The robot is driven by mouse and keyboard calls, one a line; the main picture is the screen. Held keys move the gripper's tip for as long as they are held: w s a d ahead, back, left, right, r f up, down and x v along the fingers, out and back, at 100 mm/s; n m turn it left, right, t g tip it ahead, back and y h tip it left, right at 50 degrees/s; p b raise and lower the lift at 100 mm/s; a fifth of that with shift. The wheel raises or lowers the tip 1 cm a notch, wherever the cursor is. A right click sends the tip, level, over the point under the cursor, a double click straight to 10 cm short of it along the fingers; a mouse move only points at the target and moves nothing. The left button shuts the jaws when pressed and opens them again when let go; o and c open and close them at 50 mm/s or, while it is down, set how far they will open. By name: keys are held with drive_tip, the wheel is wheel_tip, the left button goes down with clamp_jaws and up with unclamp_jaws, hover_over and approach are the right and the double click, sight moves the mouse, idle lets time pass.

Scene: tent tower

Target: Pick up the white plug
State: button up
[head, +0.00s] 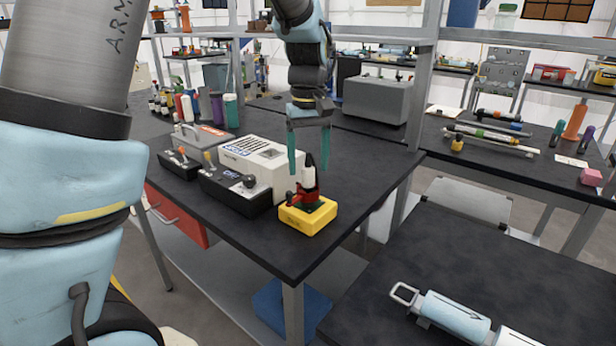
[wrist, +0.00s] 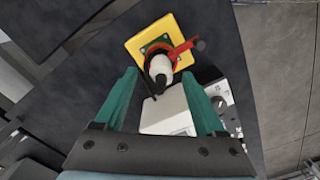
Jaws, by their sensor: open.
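The white plug (head: 308,176) has a black tip and stands upright in a red collar on a yellow base (head: 294,217) near the table's front corner. In the wrist view the white plug (wrist: 160,67) shows from above, ahead of and between the fingers, in its yellow base (wrist: 136,27). My gripper (head: 309,170) is open, with green fingers pointing down. In the head view its fingertips are at about the height of the plug's upper part. I see no contact with the plug.
A white box (head: 262,163) and a black box with a knob (head: 237,192) stand left of the yellow base. A red lever (wrist: 185,48) sticks out beside the plug. The dark table (head: 360,165) is clear to the right and behind.

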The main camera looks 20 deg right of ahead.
sight(308, 166)
drive_tip(key=shift+f, duration=1.65)
clamp_jaws()
